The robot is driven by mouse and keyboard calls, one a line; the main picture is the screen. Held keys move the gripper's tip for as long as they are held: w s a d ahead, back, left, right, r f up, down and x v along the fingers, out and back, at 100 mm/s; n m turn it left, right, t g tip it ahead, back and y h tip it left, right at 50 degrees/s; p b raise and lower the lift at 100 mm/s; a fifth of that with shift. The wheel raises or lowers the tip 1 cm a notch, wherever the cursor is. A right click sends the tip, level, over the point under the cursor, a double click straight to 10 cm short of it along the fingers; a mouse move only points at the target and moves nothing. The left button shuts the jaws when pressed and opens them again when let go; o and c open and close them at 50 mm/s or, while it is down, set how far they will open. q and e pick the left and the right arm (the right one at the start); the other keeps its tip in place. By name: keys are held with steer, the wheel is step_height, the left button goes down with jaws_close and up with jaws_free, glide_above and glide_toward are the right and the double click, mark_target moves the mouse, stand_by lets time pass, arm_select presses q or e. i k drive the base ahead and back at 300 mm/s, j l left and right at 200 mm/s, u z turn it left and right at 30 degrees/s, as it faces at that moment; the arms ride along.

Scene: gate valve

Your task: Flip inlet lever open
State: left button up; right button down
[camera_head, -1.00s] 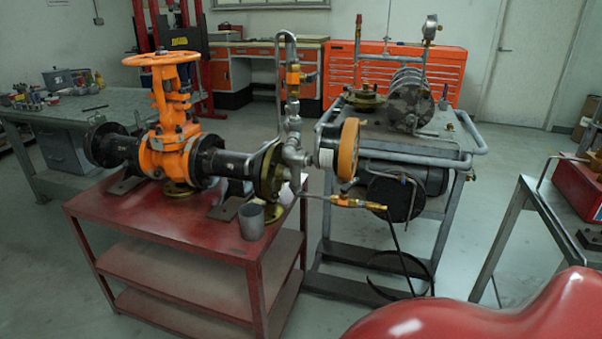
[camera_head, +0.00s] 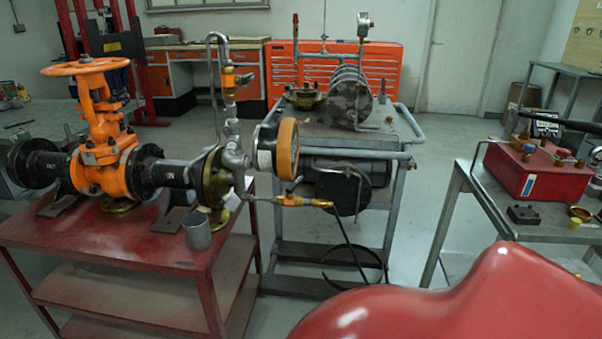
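The orange gate valve (camera_head: 101,150) with its handwheel (camera_head: 85,67) stands on the red cart at the left. Pipe fittings (camera_head: 233,158) and a round orange-rimmed gauge (camera_head: 284,147) extend from its right flange. A small brass valve (camera_head: 291,200) sits on the lower pipe, with a short orange lever tilted up from it. Another small orange-brass valve (camera_head: 229,82) sits on the vertical pipe above. I cannot tell from the view which one is the inlet. Neither of my grippers is in view.
The red cart (camera_head: 120,237) holds the valve and a grey cup (camera_head: 197,231). A grey trolley (camera_head: 400,140) with a pump stands behind. A grey table (camera_head: 459,205) at the right carries a red box (camera_head: 532,172). Floor shows between trolley and table.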

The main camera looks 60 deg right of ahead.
mark_target(288, 189)
steer(key=k+l+z, duration=0.1)
steer(key=l, duration=0.3)
steer(key=k+l+z, duration=0.1)
steer(key=l, duration=0.3)
steer(key=k+l+z, duration=0.15)
steer(key=l, duration=0.25)
steer(key=k+l+z, duration=0.1)
steer(key=l, duration=0.3)
steer(key=k+l+z, duration=0.1)
steer(key=l, duration=0.35)
